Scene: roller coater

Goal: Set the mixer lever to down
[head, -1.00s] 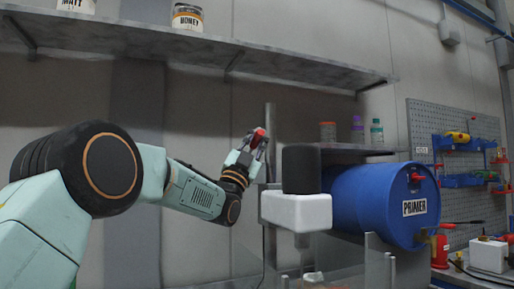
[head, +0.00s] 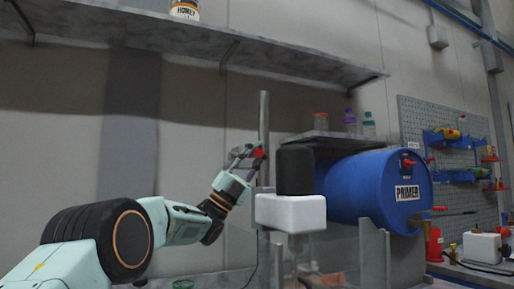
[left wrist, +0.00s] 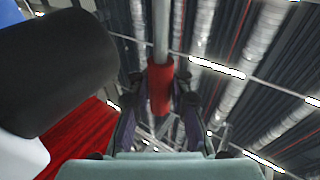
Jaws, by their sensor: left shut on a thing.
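The mixer shows in the head view as a black motor (head: 294,170) on a white block (head: 290,212), beside an upright grey pole (head: 264,130). The red lever grip (head: 258,153) is just left of the black motor, slightly below its top. My left gripper (head: 249,156) is shut on the red grip. In the left wrist view the red grip (left wrist: 160,88) lies between the two fingers, with a grey rod running up from it. The black motor (left wrist: 60,68) is close at the left there. My right gripper is not in view.
A blue primer drum (head: 375,190) lies right of the mixer. Clear panels and grey posts stand below. A long grey shelf (head: 200,50) runs above. A small shelf with several bottles is behind the drum. A pegboard with tools hangs at the right.

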